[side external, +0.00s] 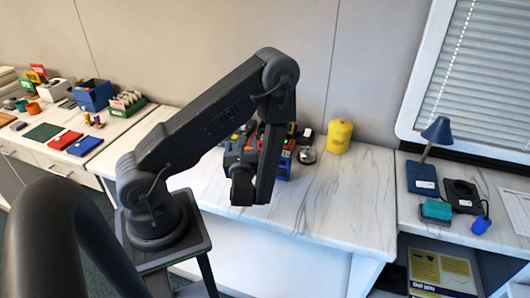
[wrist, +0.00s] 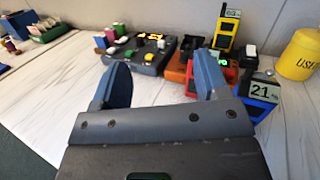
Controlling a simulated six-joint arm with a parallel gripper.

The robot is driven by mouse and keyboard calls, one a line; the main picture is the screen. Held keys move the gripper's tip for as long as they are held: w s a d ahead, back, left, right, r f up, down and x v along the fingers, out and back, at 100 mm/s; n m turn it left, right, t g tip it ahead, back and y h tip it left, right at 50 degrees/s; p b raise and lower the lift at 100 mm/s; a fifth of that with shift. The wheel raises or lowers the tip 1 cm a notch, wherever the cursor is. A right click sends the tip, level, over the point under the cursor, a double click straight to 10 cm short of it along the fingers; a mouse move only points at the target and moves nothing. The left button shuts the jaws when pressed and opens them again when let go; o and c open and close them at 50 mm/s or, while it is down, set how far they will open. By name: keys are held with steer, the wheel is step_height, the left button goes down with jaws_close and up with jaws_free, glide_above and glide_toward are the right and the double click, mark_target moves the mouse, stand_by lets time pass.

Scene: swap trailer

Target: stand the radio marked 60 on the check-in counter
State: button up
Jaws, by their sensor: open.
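In the wrist view, a yellow radio (wrist: 226,30) stands upright at the back; the number on its label is too small to read for certain. A blue radio marked 21 (wrist: 261,91) stands nearer, at the right. An orange-red device (wrist: 199,68) with a green display sits between them, partly hidden by my right finger. My gripper (wrist: 160,74) is open, with nothing between its two blue fingers, in front of these things. In the side view, my arm hides most of the radio cluster (side external: 285,165) and the fingers. I cannot tell which surface is the check-in counter.
A yellow canister (side external: 339,137) stands at the right of the radios. The marble-patterned worktop (side external: 335,205) is clear at front right. A blue lamp (side external: 423,172) stands on the right-hand counter (side external: 485,240).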

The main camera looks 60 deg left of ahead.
steer(key=f+m+t+h, duration=0.1)
steer(key=f+m, duration=0.1)
steer(key=w+d+f+m+t+h, duration=0.1)
steer(key=f+t+h, duration=0.1)
steer(key=f, duration=0.1)
steer(key=d+f+m+t+h, duration=0.1)
steer(key=f+m+t, duration=0.1)
steer(key=f, duration=0.1)
steer(key=shift+w+m+h, duration=0.15)
steer(key=shift+m+h, duration=0.15)
steer(key=shift+w+a+f, duration=0.1)
steer(key=shift+w+f, duration=0.05)
steer(key=x, duration=0.8)
steer(key=shift+w, duration=0.1)
steer(key=shift+f+x, duration=0.2)
steer(key=shift+x, duration=1.15)
steer(key=shift+f+x, duration=0.15)
steer(key=shift+x, duration=1.2)
steer(key=c, duration=0.9)
